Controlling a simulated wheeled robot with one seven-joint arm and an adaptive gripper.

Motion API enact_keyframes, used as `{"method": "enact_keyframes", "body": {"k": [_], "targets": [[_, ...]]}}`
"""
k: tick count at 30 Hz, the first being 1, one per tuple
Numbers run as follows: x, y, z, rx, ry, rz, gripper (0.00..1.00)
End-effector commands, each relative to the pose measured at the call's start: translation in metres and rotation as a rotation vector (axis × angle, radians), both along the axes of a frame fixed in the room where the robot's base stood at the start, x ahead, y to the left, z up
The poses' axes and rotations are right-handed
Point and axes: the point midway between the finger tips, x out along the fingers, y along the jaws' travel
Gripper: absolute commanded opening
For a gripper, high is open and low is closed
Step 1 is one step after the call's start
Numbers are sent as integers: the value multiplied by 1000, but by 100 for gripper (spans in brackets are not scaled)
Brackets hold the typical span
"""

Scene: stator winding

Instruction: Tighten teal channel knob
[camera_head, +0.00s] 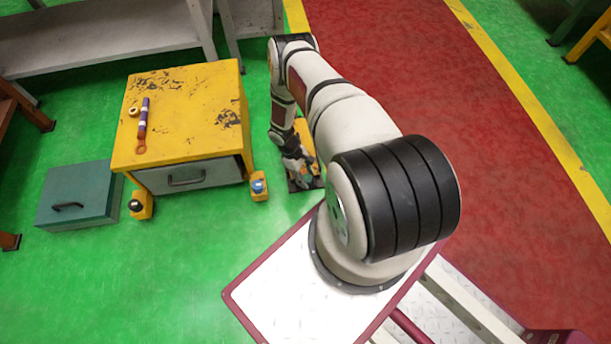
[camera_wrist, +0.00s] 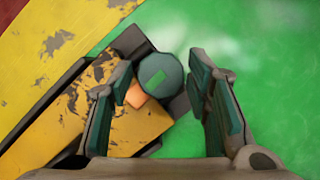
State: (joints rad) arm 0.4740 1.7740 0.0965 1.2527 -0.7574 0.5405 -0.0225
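The teal knob (camera_wrist: 158,77) is a round cap with a lighter green bar on its top, seen from above in the wrist view. It sits by a worn yellow block (camera_wrist: 130,125) with dark parts beside it. My gripper (camera_wrist: 162,84) is open, with one finger to the left of the knob and one to the right. Narrow gaps show between fingers and knob, and I cannot tell how their heights compare. In the head view my gripper (camera_head: 299,170) points down beside a yellow unit (camera_head: 306,138); the teal knob is hidden there.
A yellow cabinet (camera_head: 185,110) with a grey drawer stands at left, carrying a purple-and-orange tool (camera_head: 143,125) and a small ring (camera_head: 133,111). Yellow blocks with a blue knob (camera_head: 258,187) and a black knob (camera_head: 135,205) stand at its feet. A teal box (camera_head: 80,195) lies farther left.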

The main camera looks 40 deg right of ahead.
Motion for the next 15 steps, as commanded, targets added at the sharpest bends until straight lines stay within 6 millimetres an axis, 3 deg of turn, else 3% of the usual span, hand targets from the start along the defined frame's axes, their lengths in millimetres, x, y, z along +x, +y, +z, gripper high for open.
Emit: {"method": "enact_keyframes", "body": {"k": [10, 15], "targets": [[1, 0, 1, 0, -1, 0, 55], [8, 2, 17, 0, -2, 0, 55]]}}
